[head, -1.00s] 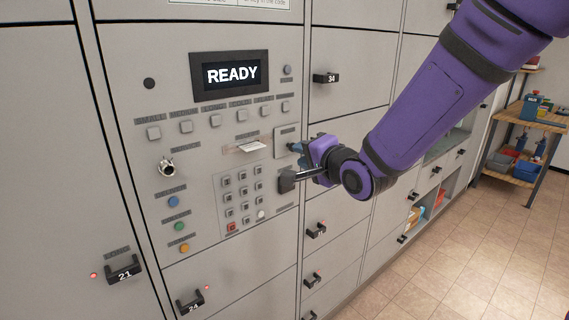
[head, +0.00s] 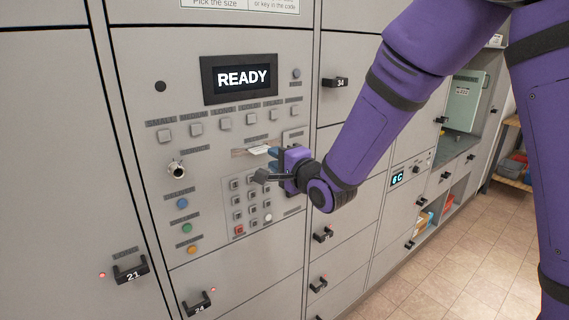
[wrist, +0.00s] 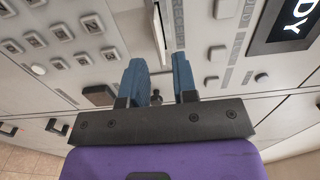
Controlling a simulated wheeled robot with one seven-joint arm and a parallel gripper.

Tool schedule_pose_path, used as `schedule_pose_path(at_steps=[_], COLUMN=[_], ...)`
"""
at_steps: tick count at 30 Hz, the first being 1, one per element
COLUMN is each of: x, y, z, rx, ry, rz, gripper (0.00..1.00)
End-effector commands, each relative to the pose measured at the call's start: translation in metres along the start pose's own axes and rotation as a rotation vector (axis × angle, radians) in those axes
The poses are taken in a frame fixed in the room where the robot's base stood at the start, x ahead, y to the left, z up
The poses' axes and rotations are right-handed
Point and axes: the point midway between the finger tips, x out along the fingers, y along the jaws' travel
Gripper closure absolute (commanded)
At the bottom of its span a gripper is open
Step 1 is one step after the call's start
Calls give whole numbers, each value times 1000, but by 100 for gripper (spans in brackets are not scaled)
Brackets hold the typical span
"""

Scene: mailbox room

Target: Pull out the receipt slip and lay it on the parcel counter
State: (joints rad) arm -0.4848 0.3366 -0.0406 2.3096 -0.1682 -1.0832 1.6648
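The white receipt slip (head: 258,150) sticks out of a slot in the grey locker panel, below the row of size buttons. In the wrist view the slip (wrist: 160,28) is a thin pale strip, its near end in line with the gap between my fingers. My gripper (head: 273,159) is at the panel just right of the slip. Its two blue fingers (wrist: 160,78) are apart with a gap between them, and they do not appear to press on the slip. A grey ledge in a recess (head: 452,150) at the right may be the parcel counter; I cannot be sure.
The panel has a READY display (head: 243,79), a keypad (head: 250,202), a key lock (head: 177,169) and coloured buttons close to my gripper. Black locker handles (head: 131,270) stick out. A green box (head: 465,100) stands in the recess. Open tiled floor (head: 440,270) lies at the right.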

Motion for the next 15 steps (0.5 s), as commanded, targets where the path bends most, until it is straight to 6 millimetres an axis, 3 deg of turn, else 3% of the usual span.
schedule_pose_path(at_steps=[15], x=[50], y=[1], z=[-1], rx=[-1], ry=[1], rz=[1], gripper=[73])
